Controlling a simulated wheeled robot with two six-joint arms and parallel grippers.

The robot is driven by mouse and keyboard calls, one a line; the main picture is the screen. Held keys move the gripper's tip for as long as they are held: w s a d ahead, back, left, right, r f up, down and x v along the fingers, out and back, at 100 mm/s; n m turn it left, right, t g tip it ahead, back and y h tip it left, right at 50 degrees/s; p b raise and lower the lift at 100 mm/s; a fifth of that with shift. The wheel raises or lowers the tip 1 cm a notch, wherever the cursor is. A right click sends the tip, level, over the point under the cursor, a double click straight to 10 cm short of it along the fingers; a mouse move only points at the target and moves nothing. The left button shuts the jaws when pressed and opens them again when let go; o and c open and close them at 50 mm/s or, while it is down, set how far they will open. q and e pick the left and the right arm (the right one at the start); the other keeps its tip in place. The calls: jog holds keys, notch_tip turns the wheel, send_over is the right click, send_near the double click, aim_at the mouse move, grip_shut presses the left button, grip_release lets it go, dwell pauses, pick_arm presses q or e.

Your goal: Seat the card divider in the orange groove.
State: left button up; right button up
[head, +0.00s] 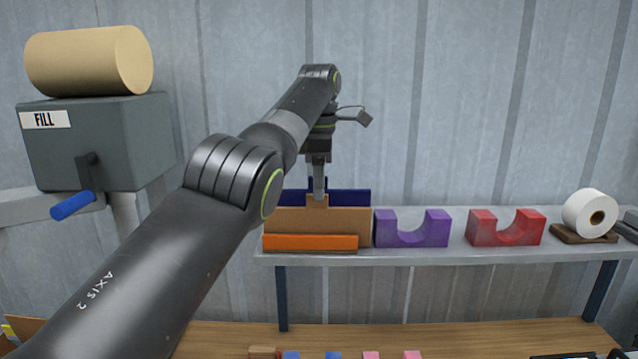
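The card divider (340,218) is a flat brown panel with a small tab on top, standing roughly upright on the shelf at the centre of the head view. My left gripper (318,192) points down from above, and its fingers are shut on the tab. The orange groove piece (310,242) shows as a low orange bar in front of the divider and hides its lower edge. The divider reaches past the bar's right end. I cannot tell whether its lower edge is inside the groove. A dark blue piece (352,197) stands behind the divider. My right gripper is not in view.
On the shelf (440,256), a purple cradle (411,238) stands close to the divider's right end, then a red cradle (506,238) and a white roll (590,214). A grey FILL box (95,145) with a tan cylinder (90,62) is at left.

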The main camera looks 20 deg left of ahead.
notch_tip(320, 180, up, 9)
jog(key=p, duration=0.8)
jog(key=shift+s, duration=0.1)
